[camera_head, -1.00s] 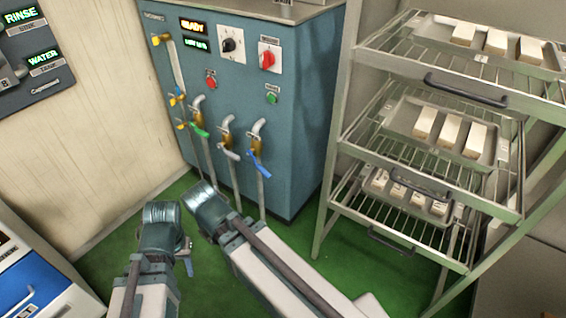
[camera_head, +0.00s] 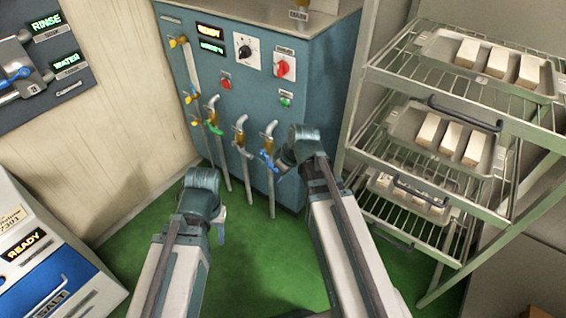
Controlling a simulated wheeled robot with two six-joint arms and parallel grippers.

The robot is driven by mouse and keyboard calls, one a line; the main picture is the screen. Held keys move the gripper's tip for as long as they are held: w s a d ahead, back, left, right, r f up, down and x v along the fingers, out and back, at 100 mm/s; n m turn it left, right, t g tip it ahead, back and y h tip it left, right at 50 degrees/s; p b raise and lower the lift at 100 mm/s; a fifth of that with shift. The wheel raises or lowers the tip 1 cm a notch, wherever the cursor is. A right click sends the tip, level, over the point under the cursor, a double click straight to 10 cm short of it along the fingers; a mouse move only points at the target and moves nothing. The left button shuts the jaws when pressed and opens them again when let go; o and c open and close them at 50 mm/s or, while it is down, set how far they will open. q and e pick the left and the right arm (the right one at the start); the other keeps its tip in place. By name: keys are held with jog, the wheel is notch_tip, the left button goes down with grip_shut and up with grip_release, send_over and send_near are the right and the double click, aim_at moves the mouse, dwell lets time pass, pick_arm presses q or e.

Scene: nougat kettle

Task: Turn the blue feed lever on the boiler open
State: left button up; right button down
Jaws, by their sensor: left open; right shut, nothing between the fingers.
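The boiler (camera_head: 250,110) is the blue-grey cabinet at the back centre, with several valve pipes on its front. The blue feed lever (camera_head: 267,160) hangs on the rightmost pipe and points down and to the right. My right gripper (camera_head: 282,163) is shut with nothing in it, right beside the blue lever; whether it touches the lever I cannot tell. My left gripper (camera_head: 220,226) is open and empty, low over the green floor, left of and apart from the lever. Its fingers are partly hidden by its wrist.
A wire rack (camera_head: 390,75) with trays of pale bars stands close on the right. A white machine (camera_head: 50,270) stands at the lower left. Green floor between is clear.

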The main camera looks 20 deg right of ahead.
jog(key=w+d+r+t+p, duration=0.2)
jog(key=w+d+r, duration=0.15)
jog(key=d, duration=0.25)
jog(key=b+x, duration=1.2)
jog(key=x, duration=0.1)
jog(key=shift+w+n, duration=0.3)
jog(key=shift+f, duration=0.1)
